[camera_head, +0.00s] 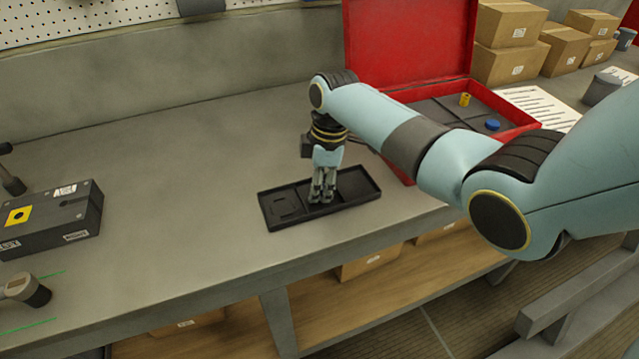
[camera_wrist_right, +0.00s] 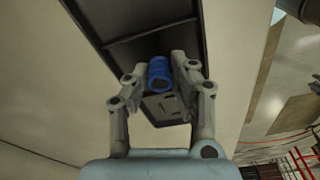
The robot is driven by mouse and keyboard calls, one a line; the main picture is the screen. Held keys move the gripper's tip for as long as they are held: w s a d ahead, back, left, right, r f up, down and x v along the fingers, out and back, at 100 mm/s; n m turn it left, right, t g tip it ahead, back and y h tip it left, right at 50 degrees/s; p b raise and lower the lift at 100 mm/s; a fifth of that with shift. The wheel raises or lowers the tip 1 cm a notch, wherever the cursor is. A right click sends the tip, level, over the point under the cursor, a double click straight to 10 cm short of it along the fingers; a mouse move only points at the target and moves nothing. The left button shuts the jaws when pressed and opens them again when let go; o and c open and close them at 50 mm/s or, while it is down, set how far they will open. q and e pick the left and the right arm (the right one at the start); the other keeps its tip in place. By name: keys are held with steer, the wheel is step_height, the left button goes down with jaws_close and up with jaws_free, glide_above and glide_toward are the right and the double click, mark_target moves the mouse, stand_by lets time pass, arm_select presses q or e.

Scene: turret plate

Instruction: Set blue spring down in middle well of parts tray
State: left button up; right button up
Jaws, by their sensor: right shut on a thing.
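The black parts tray (camera_head: 358,200) lies on the bench, with wells divided by thin walls; it also shows in the right wrist view (camera_wrist_right: 133,22). My right gripper (camera_head: 321,198) points down over the middle part of the tray. In the right wrist view my right gripper (camera_wrist_right: 160,74) is shut on the blue spring (camera_wrist_right: 159,73), a short ribbed blue cylinder between the fingertips. The spring is hidden by the fingers in the head view. I cannot tell whether it touches the well floor. My left gripper is not in view.
An open red case (camera_head: 523,126) stands behind on the right, holding a yellow part (camera_head: 465,100) and a blue part (camera_head: 493,125). A dark box with a yellow label (camera_head: 62,218) sits at the left. Cardboard boxes (camera_head: 512,52) stand at the back right. Bench left of the tray is clear.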

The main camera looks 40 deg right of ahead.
steer(key=o, duration=1)
steer(key=shift+r, duration=0.1)
steer(key=r, duration=0.8)
steer(key=d+r, duration=0.1)
steer(key=r, duration=0.3)
steer(key=shift+s+d, duration=0.1)
steer(key=shift+s, duration=0.25)
steer(key=shift+f, duration=0.1)
